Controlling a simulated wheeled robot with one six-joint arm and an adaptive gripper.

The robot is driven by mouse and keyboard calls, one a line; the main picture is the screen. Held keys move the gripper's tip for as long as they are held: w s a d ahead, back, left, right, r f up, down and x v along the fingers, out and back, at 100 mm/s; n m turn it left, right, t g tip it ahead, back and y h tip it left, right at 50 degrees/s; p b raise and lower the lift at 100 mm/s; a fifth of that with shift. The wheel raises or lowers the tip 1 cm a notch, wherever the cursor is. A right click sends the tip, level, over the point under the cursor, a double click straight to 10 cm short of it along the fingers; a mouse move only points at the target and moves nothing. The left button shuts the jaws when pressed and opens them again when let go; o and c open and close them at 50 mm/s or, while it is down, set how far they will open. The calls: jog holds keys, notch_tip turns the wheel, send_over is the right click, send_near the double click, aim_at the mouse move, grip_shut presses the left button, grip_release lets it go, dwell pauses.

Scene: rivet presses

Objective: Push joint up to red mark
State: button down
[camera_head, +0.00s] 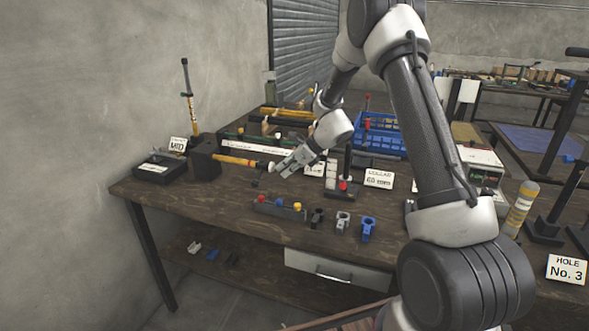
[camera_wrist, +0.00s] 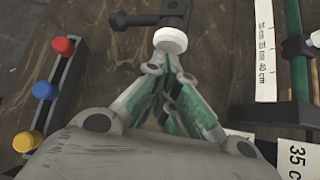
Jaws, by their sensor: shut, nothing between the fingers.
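A yellow rod (camera_head: 236,161) with a reddish part near its right end sticks out sideways from a black block (camera_head: 204,156) on the bench. A round white end piece (camera_head: 271,167) sits at the rod's right side; a white disc on a dark piece shows in the wrist view (camera_wrist: 171,40). My gripper (camera_head: 277,170) is shut and empty, its fingertips close to the white piece. In the wrist view the fingertips (camera_wrist: 167,66) lie just below the disc; I cannot tell whether they touch. Which part is the joint, and the exact red mark, are unclear.
An upright yellow-and-black lever (camera_head: 189,105) stands behind the block, near a MID sign (camera_head: 178,145). A rack with red, blue and yellow knobs (camera_head: 279,208) is in front of my gripper. A white scale (camera_wrist: 265,50) runs on the right in the wrist view. The front left bench is clear.

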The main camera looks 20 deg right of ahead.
aim_at(274, 169)
jog(key=shift+w+a, duration=0.15)
jog(key=shift+a, duration=0.1)
jog(key=shift+w+a, duration=0.4)
jog(key=shift+a, duration=0.2)
jog(key=shift+w+a, duration=0.35)
jog(key=shift+a, duration=0.2)
jog(key=shift+r, duration=0.1)
jog(key=shift+d, duration=0.1)
